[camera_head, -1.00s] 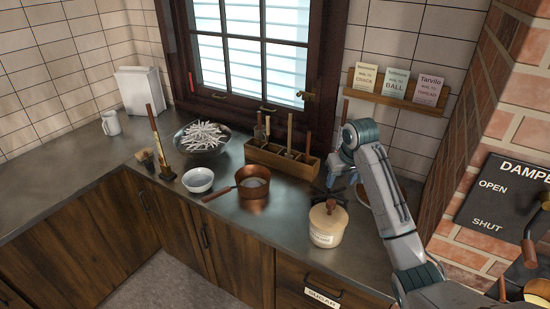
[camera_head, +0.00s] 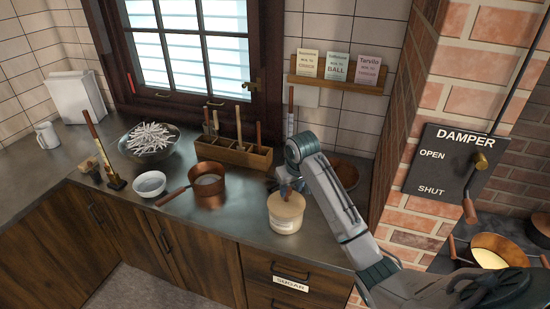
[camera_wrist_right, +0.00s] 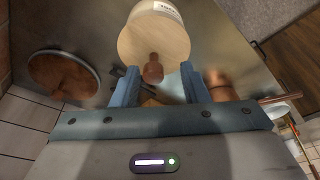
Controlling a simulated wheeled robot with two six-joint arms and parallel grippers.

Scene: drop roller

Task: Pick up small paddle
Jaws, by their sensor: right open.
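Several slim upright handles (camera_head: 238,123) stand in a wooden rack (camera_head: 232,156) on the counter below the window. The rack hides their lower ends, so I cannot tell which one is the small paddle. My right gripper (camera_head: 288,186) is over the counter, right of the rack, just behind and above a cream canister (camera_head: 286,221). In the right wrist view, the right gripper (camera_wrist_right: 158,80) has its two blue fingers apart. The canister's wooden lid and knob (camera_wrist_right: 153,68) show beyond the fingertips; I cannot tell whether they touch. My left gripper is out of view.
A copper saucepan (camera_head: 209,188), a white bowl (camera_head: 149,183) and a bowl of white sticks (camera_head: 149,140) stand left of the canister. A tall long-handled tool (camera_head: 100,146) stands further left. A brown round pan (camera_head: 345,171) lies behind my right arm. Counter left of the mug (camera_head: 47,136) is clear.

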